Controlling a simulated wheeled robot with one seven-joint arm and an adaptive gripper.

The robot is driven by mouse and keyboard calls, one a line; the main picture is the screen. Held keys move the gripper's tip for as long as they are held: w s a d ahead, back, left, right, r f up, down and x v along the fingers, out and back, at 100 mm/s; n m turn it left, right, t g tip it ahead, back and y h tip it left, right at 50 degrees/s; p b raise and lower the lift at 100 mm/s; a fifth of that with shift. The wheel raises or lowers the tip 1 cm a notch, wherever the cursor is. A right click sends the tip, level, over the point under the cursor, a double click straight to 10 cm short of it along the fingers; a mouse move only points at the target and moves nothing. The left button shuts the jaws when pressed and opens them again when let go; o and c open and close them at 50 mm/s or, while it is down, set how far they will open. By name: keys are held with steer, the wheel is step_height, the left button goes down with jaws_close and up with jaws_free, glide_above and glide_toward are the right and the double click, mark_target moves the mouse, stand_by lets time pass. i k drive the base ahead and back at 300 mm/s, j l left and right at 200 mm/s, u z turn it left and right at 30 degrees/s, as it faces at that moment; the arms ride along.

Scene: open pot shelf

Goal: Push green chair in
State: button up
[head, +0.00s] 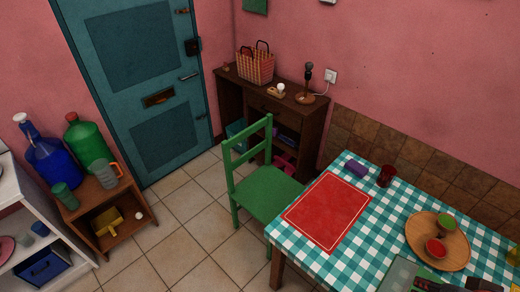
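The green chair (262,194) stands upright on the tiled floor at the left end of the table. Its slatted backrest is on the side away from the table, and its seat points towards it. The table edge and the red mat hide the seat's near right part, so I cannot tell how far the seat reaches under the top. The table (348,264) has a teal and white checked cloth. Dark parts at the bottom right edge may be my gripper (458,286). They are cut off by the frame, over the table and well away from the chair.
A red placemat (328,210), purple block (356,168), dark red cup (386,176) and round wooden tray (452,262) with bowls are on the table. A brown desk (228,96) stands behind the chair. Tiled floor (192,232) left of the chair is clear.

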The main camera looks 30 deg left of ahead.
mark_target(269, 191)
steer(key=i+j+z, duration=0.1)
steer(key=j, duration=0.85)
steer(key=i+j+z, duration=0.1)
steer(key=i+j, duration=0.2)
steer(key=j, duration=0.7)
steer(key=i+j+z, duration=0.1)
steer(key=j, duration=0.9)
steer(key=i+j+z, duration=0.1)
steer(key=j, duration=0.9)
steer(key=i+j+z, duration=0.1)
steer(key=j, duration=0.95)
steer(key=i, duration=0.45)
